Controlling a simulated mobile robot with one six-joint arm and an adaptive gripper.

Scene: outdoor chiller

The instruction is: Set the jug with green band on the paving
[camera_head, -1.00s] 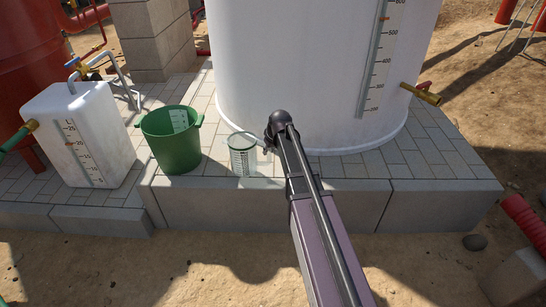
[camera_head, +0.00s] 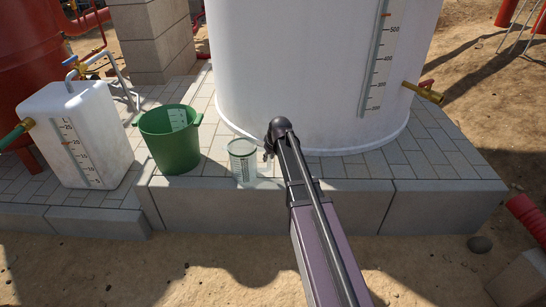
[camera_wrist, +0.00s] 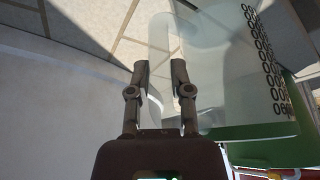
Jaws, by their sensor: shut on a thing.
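The clear jug (camera_head: 242,162) with dark scale marks is in the head view, over the front of the paving (camera_head: 205,163), right of the green bucket. It looks upright; whether its base touches the paving is hard to tell. A pale green tint shows near its rim. My gripper (camera_head: 268,150) is at its right side, largely hidden by my arm. In the wrist view the see-through jug (camera_wrist: 220,60) fills the right half, and my gripper (camera_wrist: 158,72) is shut on its handle side. Green shows at its lower part, hard to separate from the bucket behind.
A green bucket (camera_head: 170,146) stands close left of the jug, and a white canister (camera_head: 90,135) further left. A large white tank (camera_head: 300,70) with a brass tap (camera_head: 424,93) rises behind. The raised paving ends at a stone edge (camera_head: 345,205) in front.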

